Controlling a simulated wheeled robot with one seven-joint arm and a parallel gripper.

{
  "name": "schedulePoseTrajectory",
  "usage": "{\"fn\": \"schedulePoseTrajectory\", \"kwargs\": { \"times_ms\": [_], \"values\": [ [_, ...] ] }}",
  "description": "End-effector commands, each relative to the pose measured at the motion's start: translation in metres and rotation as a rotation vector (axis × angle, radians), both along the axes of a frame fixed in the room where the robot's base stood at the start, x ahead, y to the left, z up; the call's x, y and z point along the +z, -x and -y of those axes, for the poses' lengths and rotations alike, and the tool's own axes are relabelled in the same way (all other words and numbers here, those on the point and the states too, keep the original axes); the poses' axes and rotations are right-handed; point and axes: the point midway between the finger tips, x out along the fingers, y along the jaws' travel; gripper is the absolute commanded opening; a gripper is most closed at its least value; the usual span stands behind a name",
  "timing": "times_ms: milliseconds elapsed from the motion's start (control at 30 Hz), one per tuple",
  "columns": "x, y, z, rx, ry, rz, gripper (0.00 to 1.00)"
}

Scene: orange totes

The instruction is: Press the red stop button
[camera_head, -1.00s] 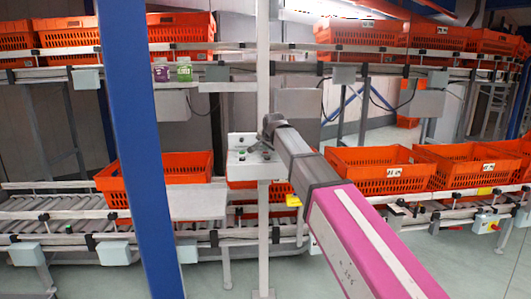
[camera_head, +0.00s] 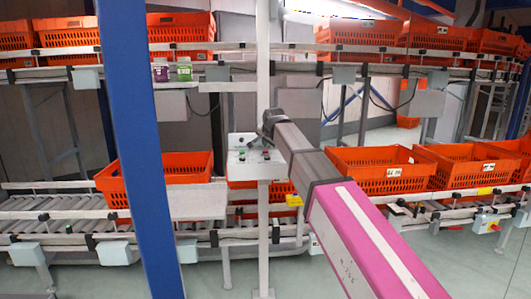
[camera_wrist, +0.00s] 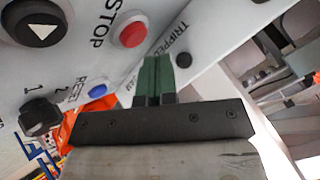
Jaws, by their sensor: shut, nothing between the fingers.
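The red stop button (camera_wrist: 132,33) is a round red cap in a pale ring on the white control panel (camera_wrist: 215,22), beside the word STOP. My gripper (camera_wrist: 157,60) is shut and empty, with its green fingers together. In the wrist view the fingertips lie just below and right of the red button, not over it. I cannot tell their distance from the panel. In the head view the panel is the light box (camera_head: 240,165) on a post, with the end of my arm in front of its upper right.
Close to the stop button on the panel are a dark button with a white triangle (camera_wrist: 42,30), a blue reset button (camera_wrist: 97,91) and a black knob (camera_wrist: 40,115). Orange totes (camera_head: 385,185) stand on conveyors around the post. A blue column (camera_head: 140,150) stands left.

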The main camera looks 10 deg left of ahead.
Motion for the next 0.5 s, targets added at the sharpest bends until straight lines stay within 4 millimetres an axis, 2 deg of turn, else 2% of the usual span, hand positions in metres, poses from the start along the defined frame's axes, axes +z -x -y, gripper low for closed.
{"fn": "schedulePoseTrajectory", "kwargs": {
  "times_ms": [500],
  "values": [
    [0.041,-0.001,-0.001,0.000,-0.001,0.001,0.00]
  ]
}}
